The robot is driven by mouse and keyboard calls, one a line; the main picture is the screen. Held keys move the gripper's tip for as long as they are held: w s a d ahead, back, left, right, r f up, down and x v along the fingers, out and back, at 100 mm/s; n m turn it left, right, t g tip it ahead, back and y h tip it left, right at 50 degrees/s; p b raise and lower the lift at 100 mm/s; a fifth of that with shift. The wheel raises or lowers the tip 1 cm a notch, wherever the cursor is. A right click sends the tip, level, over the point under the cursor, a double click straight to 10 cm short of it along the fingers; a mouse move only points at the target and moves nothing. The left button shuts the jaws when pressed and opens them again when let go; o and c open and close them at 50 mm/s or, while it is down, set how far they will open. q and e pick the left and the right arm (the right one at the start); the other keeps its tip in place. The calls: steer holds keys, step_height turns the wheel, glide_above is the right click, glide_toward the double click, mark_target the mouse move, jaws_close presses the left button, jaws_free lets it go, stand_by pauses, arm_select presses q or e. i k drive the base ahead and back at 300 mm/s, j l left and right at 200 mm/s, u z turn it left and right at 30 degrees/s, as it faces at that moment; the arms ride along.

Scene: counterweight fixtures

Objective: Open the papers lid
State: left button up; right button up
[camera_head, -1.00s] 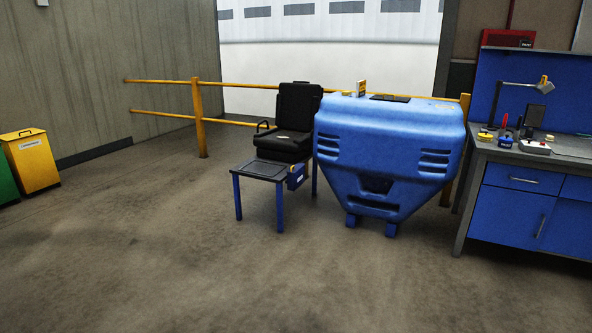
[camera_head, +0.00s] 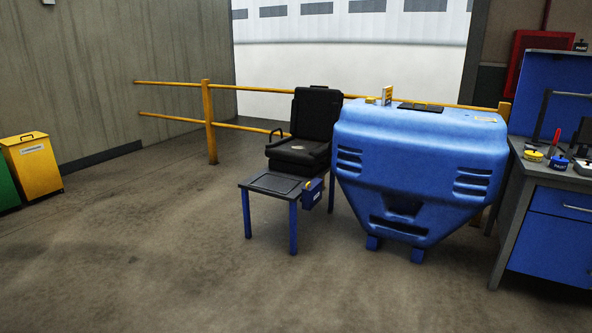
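A large blue counterweight fixture (camera_head: 418,150) stands right of centre, tapering downward onto two short feet. On its top are a dark flat panel (camera_head: 421,107), a small yellow and white upright item (camera_head: 387,95) and a pale label (camera_head: 486,119). I cannot tell which part is the papers lid. A small blue box (camera_head: 311,194) hangs at the right side of a low table (camera_head: 272,184) with blue legs. Neither of my grippers is in view.
A black seat (camera_head: 309,130) stands behind the low table. A yellow railing (camera_head: 211,124) runs behind. A blue and grey workbench (camera_head: 553,215) with small items stands at the right. A yellow bin (camera_head: 34,166) is at the far left. The floor in front is clear.

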mark_target(314, 183)
steer(key=i, duration=2.9)
